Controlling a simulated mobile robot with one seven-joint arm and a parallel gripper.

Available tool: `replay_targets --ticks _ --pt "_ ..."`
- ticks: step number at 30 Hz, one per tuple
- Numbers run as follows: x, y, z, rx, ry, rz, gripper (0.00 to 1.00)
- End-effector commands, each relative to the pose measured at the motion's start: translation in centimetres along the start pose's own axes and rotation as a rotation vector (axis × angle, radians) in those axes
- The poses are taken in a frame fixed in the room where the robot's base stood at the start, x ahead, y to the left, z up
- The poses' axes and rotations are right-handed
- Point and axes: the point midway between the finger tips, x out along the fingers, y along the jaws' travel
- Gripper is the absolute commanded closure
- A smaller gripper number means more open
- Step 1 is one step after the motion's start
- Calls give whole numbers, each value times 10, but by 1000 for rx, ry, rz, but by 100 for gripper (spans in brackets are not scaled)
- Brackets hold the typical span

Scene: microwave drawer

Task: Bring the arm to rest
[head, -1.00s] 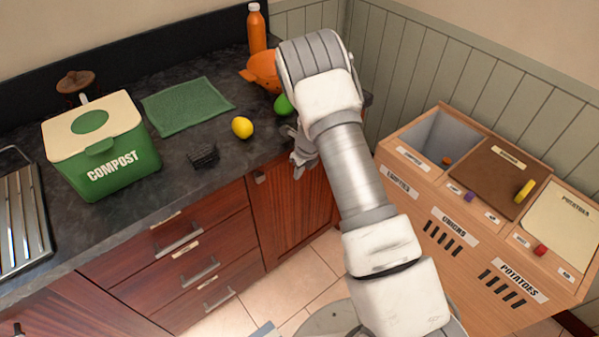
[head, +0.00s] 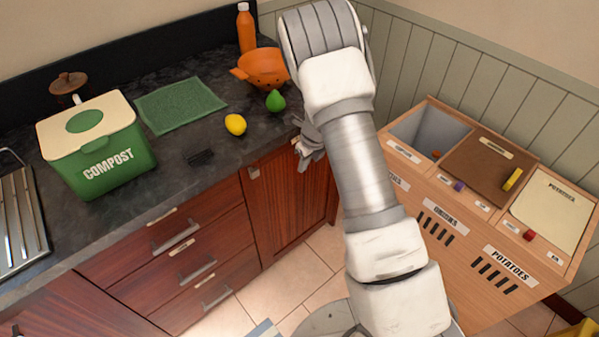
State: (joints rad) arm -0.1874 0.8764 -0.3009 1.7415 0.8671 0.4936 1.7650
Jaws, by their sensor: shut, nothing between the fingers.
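My arm (head: 358,160) reaches up from the bottom of the head view and bends over at the counter's right end. My gripper (head: 308,158) hangs below the bend, just off the counter's front edge, in front of the wooden cabinet door (head: 290,200). It is small in the picture and partly hidden by the arm. Its fingers are shut and hold nothing.
The counter bears a compost bin (head: 105,165), green cloth (head: 180,105), lemon (head: 235,125), lime-green fruit (head: 275,100), orange colander (head: 265,68) and bottle (head: 246,30). A wooden vegetable bin (head: 430,185) stands right of the arm. Tiled floor (head: 300,275) shows between.

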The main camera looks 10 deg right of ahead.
Motion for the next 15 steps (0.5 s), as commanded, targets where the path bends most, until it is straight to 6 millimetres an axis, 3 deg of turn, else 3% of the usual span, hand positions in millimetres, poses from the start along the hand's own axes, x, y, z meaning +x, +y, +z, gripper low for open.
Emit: replay_targets --ticks 6,15 --pt "-34 1 0 -1 0 -1 100" --pt "-43 2 0 -1 1 1 100"
